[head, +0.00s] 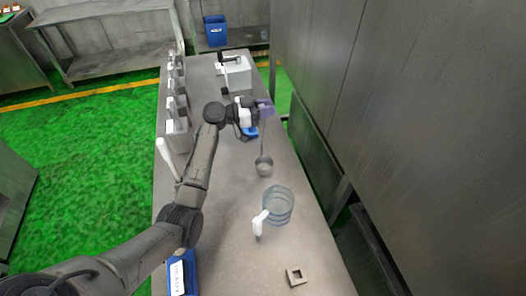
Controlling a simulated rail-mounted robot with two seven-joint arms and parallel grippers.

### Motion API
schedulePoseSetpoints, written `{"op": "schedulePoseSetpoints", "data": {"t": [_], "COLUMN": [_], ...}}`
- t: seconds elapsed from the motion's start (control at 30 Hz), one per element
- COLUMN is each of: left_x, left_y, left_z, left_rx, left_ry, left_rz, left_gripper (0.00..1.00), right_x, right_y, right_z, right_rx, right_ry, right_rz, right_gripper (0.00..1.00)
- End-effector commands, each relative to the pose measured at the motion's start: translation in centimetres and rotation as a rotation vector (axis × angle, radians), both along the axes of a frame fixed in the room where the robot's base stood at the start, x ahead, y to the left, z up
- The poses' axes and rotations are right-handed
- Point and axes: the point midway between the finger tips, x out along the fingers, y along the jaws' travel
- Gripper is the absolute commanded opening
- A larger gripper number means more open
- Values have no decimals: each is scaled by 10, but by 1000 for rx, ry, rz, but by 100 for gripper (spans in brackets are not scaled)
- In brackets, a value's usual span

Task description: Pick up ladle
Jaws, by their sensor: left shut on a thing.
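A metal ladle (264,163) shows in the head view, with its thin handle running up to my left gripper and its bowl lowest. My left gripper (264,108) reaches over the table from the left and is shut on the upper end of the ladle's handle. The handle hangs roughly upright in the picture. I cannot tell whether the bowl touches the table. My right gripper is not in view.
A clear bluish jug (279,206) with a white handle stands on the grey table (228,255) below the ladle. A small square block (296,276) lies near the front. White equipment (237,72) stands at the far end. A metal wall (400,120) rises at right.

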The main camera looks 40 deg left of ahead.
Motion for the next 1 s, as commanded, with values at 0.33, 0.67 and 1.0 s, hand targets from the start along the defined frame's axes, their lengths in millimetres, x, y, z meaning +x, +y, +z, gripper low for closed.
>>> {"op": "schedulePoseSetpoints", "data": {"t": [0.33, 0.67, 1.0], "left_x": [0, 0, 0], "left_y": [0, 1, 0], "left_z": [1, 18, 75], "left_rx": [-1, 4, 3], "left_ry": [-1, -5, -5], "left_rz": [0, 1, 0], "left_gripper": [0, 0, 0], "right_x": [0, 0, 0], "right_y": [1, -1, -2], "right_z": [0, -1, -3], "right_rx": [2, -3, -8], "right_ry": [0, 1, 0], "right_rz": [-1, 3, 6], "right_gripper": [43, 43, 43]}}
